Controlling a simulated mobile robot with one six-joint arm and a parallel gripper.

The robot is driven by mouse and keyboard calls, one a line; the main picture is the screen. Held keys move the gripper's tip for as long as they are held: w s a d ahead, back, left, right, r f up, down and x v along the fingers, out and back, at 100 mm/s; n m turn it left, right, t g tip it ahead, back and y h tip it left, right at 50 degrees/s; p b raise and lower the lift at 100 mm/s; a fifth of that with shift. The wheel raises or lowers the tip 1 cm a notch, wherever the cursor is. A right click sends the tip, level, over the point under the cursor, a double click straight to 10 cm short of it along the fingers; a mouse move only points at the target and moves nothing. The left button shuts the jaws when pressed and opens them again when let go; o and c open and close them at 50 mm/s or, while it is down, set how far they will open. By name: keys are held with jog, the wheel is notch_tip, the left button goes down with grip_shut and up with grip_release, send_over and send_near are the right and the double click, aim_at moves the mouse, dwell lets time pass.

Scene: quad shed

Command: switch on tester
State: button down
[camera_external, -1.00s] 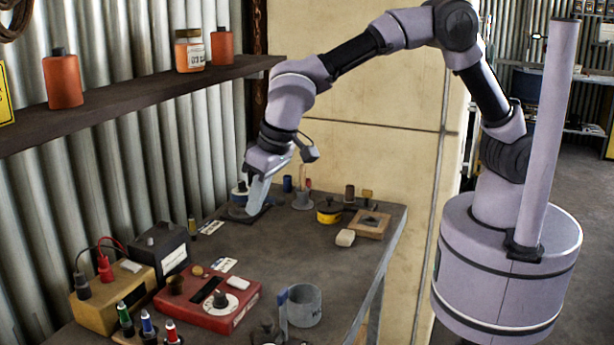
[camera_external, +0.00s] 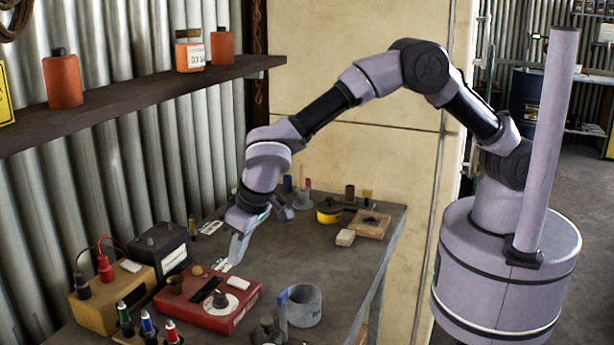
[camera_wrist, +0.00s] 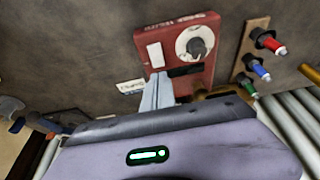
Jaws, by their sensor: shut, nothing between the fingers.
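The tester appears to be the red box (camera_external: 190,311) on the bench. My gripper (camera_external: 235,262) is shut and empty, pointing down beside the box's back edge. In the wrist view my gripper (camera_wrist: 157,78) overlaps the box's near edge; I cannot tell whether it touches.
A yellow box (camera_external: 113,305) with red and black leads and a black box (camera_external: 160,246) stand left. Red, blue and green capped items (camera_wrist: 268,40) stand in a wooden holder. The bench's middle is clear.

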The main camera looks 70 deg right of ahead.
aim_at(240, 282)
jog(key=shift+s+b+x, duration=0.2)
jog(key=shift+x, duration=0.85)
jog(key=shift+s+b+x, duration=0.2)
jog(key=shift+x, duration=0.9)
jog(key=shift+f, duration=0.15)
jog(key=shift+w+f+b, duration=0.1)
jog(key=shift+f+b, duration=0.25)
jog(key=shift+b, duration=0.05)
jog(key=shift+r, duration=0.1)
jog(key=shift+s+d+b, duration=0.1)
jog(key=shift+s+b, duration=0.55)
jog(key=shift+s, duration=0.2)
